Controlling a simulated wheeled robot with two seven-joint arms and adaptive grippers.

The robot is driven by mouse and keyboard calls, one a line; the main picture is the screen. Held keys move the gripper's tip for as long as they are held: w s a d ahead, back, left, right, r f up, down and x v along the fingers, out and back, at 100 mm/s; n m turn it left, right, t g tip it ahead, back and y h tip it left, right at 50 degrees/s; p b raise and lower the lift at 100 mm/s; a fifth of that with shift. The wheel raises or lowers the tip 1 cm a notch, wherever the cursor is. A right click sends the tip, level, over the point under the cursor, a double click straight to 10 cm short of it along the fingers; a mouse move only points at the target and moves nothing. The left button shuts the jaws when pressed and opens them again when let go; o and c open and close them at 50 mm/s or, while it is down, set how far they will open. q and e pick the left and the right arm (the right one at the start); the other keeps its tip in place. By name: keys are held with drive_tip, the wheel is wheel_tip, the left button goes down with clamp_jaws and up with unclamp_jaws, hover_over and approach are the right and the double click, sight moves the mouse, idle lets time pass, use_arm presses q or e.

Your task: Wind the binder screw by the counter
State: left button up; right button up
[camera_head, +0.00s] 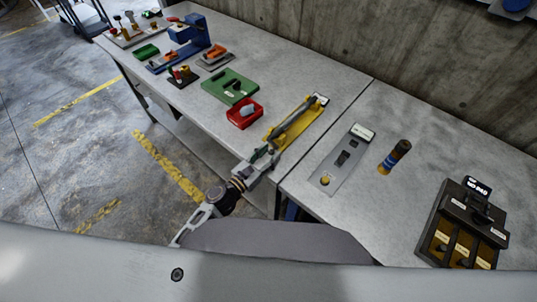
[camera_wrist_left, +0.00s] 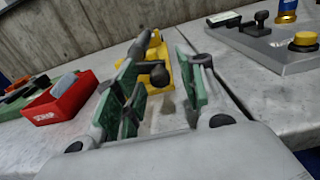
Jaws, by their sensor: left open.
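A yellow base (camera_head: 274,134) with a long dark grey bar on it, likely the binder screw, lies near the table's front edge in the head view. A small pale-faced block (camera_head: 320,99), possibly the counter, is at its far end. In the wrist view the yellow base (camera_wrist_left: 160,56) is ahead, with a black ball knob (camera_wrist_left: 159,75) at the near end. My left gripper (camera_head: 266,154) is at the near end of the yellow base. Its green-padded fingers (camera_wrist_left: 158,82) are open, one on each side of the knob in the picture; contact is not visible. My right gripper is out of view.
A red bin (camera_head: 236,118) and a green plate (camera_head: 219,90) lie left of the yellow base. A grey switch panel (camera_head: 335,178), a dark banded cylinder (camera_head: 400,150) and a black box (camera_head: 437,215) are right. A blue machine (camera_head: 196,30) stands farther back.

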use_arm(q)
clamp_jaws()
drive_tip(key=shift+f, duration=0.1)
